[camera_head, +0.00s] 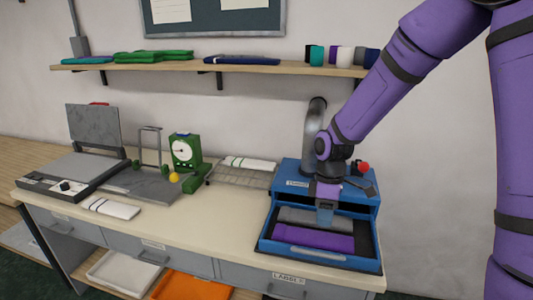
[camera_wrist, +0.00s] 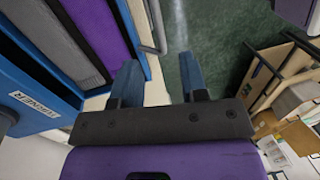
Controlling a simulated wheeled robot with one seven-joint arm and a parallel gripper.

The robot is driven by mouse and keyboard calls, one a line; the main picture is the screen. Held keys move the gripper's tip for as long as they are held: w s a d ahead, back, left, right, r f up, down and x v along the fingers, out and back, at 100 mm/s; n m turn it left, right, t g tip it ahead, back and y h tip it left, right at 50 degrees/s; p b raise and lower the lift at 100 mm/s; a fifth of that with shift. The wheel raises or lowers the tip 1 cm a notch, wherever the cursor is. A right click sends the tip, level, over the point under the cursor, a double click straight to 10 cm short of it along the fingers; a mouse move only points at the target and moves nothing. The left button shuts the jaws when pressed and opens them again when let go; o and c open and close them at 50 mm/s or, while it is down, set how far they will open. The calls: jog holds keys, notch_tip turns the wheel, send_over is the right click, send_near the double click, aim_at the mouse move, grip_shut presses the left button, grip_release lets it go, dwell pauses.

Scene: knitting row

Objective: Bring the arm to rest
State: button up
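My purple arm reaches in from the upper right in the head view. My gripper (camera_head: 325,208) hangs over the front of a blue machine (camera_head: 310,172) and its open tray (camera_head: 262,246). In the wrist view my gripper (camera_wrist: 160,74) has its two blue fingers spread wide apart, with nothing between them but bench edge and floor. A grey folded piece (camera_head: 300,217) and a purple folded piece (camera_head: 312,239) lie in the blue tray. They also show at the upper left of the wrist view, beside the fingers. Whether the fingertips touch anything is unclear.
A metal pipe (camera_head: 314,125) rises behind the blue machine. A wire rack (camera_head: 240,175) with a white folded piece, a green dial device (camera_head: 186,150) and a grey press (camera_head: 92,140) stand to the left. A wall shelf (camera_head: 215,67) hangs above. The bench front between is mostly clear.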

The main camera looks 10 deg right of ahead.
jog(key=s+d+r+m+t, duration=0.1)
jog(key=s+d+r+m, duration=0.15)
jog(key=r, duration=0.25)
jog(key=s+d+r+m+t+h, duration=0.1)
jog(key=s+r+m, duration=0.15)
jog(key=r, duration=0.25)
jog(key=s+d+r+m+t, duration=0.1)
jog(key=s+r, duration=0.2)
jog(key=r, duration=0.3)
jog(key=s+d+r+m+t, duration=0.2)
jog(key=s+r+m, duration=0.1)
jog(key=s, duration=0.4)
jog(key=s+d+r+m+t, duration=0.1)
jog(key=s+r+m+t, duration=0.1)
jog(key=s+r+m, duration=0.2)
jog(key=shift+s+d+r, duration=0.4)
jog(key=shift+s+r, duration=0.45)
jog(key=shift+s, duration=0.55)
